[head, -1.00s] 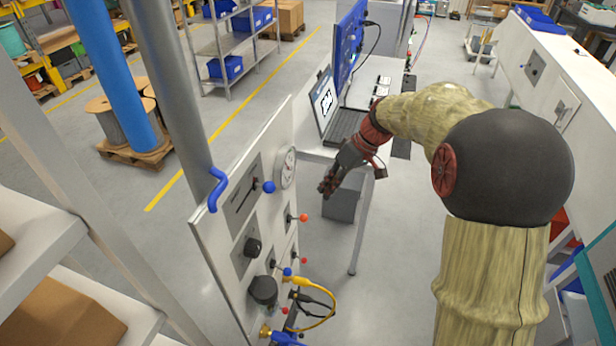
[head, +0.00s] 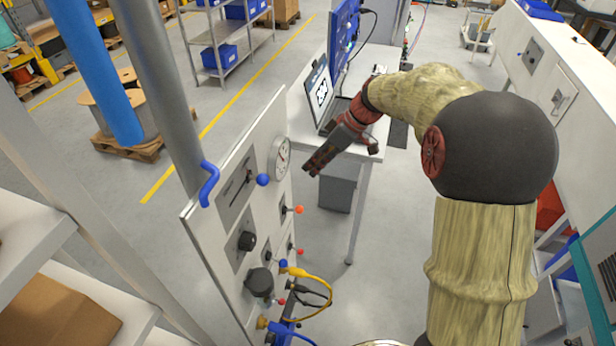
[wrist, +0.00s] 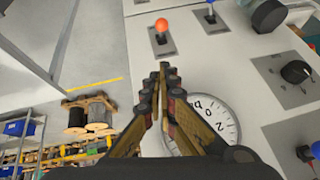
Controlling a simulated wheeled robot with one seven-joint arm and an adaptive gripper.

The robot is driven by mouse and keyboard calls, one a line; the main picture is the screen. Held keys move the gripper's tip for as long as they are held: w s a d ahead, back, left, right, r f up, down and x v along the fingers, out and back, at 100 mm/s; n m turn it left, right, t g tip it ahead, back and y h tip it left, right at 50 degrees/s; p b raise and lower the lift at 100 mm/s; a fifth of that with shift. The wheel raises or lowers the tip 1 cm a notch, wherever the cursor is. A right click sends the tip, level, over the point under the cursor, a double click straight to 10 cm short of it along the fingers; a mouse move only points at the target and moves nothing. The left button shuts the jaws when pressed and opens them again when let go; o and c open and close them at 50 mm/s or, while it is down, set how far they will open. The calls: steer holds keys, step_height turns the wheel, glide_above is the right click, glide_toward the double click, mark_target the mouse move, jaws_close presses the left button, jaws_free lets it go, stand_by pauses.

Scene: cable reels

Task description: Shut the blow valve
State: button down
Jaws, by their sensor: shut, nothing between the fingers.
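A white upright panel (head: 222,222) carries several valves and knobs; no label tells me which is the blow valve. An orange-ball lever (head: 299,210) sticks out below the round gauge (head: 280,157); in the wrist view the orange ball (wrist: 161,25) stands beyond my fingertips. A blue-ball lever (head: 262,180) sits in a slotted plate left of the gauge. Red-tipped levers (head: 299,252) are lower down. My gripper (head: 308,169) is shut and empty, just right of the gauge in the head view. In the wrist view my fingers (wrist: 163,75) partly cover the gauge, apart from the orange lever.
Black knobs (head: 259,281) and a yellow hose (head: 318,279) project from the lower panel. A bent blue handle (head: 209,184) is at the panel's left edge. A table with a laptop (head: 321,92) stands behind my gripper. Open floor lies right of the panel.

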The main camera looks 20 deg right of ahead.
steer(key=p, duration=0.2)
glide_above(299, 210)
steer(key=w, duration=0.3)
step_height(299, 210, down, 7)
steer(key=shift+s+d+f+p, duration=0.1)
steer(key=shift+d+f, duration=0.05)
steer(key=shift+f, duration=0.55)
steer(key=shift+s+d+f+p, duration=0.1)
steer(key=shift+s+d+f, duration=0.05)
steer(key=shift+f, duration=0.55)
steer(key=shift+s+d+f+p, duration=0.1)
steer(key=shift+d+f, duration=0.05)
steer(key=shift+f, duration=0.55)
steer(key=shift+f+b, duration=0.1)
steer(key=shift+b, duration=0.35)
steer(key=shift+s+d+b, duration=0.1)
steer(key=shift+d+b, duration=0.05)
steer(key=shift+b, duration=0.65)
